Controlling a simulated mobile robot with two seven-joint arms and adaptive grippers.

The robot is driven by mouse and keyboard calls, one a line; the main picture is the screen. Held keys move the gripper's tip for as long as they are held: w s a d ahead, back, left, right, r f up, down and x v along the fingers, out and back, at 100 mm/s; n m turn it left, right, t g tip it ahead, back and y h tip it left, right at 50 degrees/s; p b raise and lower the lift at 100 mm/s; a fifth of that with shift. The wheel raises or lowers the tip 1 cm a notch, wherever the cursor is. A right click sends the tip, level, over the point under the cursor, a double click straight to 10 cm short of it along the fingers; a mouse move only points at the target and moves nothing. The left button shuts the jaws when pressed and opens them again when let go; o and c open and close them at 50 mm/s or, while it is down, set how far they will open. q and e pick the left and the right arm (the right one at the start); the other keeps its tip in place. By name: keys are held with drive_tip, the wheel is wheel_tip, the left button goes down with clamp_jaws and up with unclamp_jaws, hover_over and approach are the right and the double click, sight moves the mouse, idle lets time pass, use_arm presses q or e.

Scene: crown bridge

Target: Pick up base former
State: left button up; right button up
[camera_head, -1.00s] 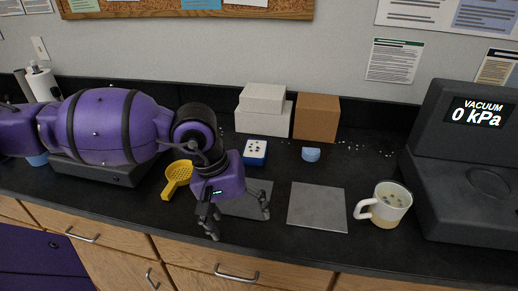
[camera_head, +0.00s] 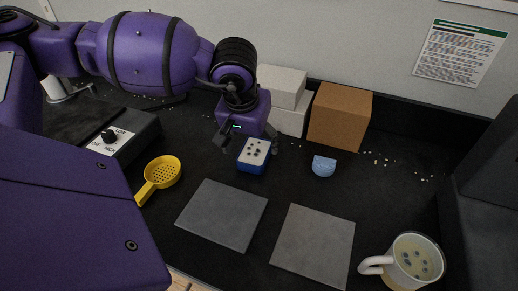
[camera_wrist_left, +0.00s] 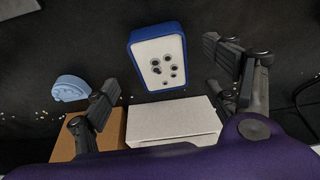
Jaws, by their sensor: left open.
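A blue block (camera_head: 252,167) with a white top and several dark spots stands on the black bench; it also shows in the left wrist view (camera_wrist_left: 155,30). A small light-blue, half-round piece (camera_head: 323,167) lies to its right, also seen in the left wrist view (camera_wrist_left: 71,88). I cannot tell for certain which of the two is the base former. My left gripper (camera_head: 250,145) is open just behind and above the blue block; in the wrist view the block lies between and beyond its fingers (camera_wrist_left: 170,82), with gaps on both sides. My right gripper is not in view.
White boxes (camera_head: 281,86) and a brown box (camera_head: 340,117) stand close behind. Two grey slabs (camera_head: 221,214) (camera_head: 314,246) lie in front. A yellow strainer (camera_head: 162,173) and a dark device (camera_head: 130,145) are left; a mug (camera_head: 415,262) stands front right.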

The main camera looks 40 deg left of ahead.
sight(255, 152)
use_arm(q)
drive_tip(key=x, duration=0.5)
drive_tip(key=shift+w+a+r+p, duration=0.15)
drive_tip(key=shift+w+p, duration=0.05)
drive_tip(key=shift+p, duration=0.1)
drive_tip(key=shift+f, duration=0.25)
drive_tip(key=shift+w+r, duration=0.1)
drive_tip(key=c, duration=1.4)
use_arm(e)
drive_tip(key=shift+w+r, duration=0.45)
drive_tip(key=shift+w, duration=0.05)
use_arm(q)
drive_tip(key=shift+r, duration=0.1)
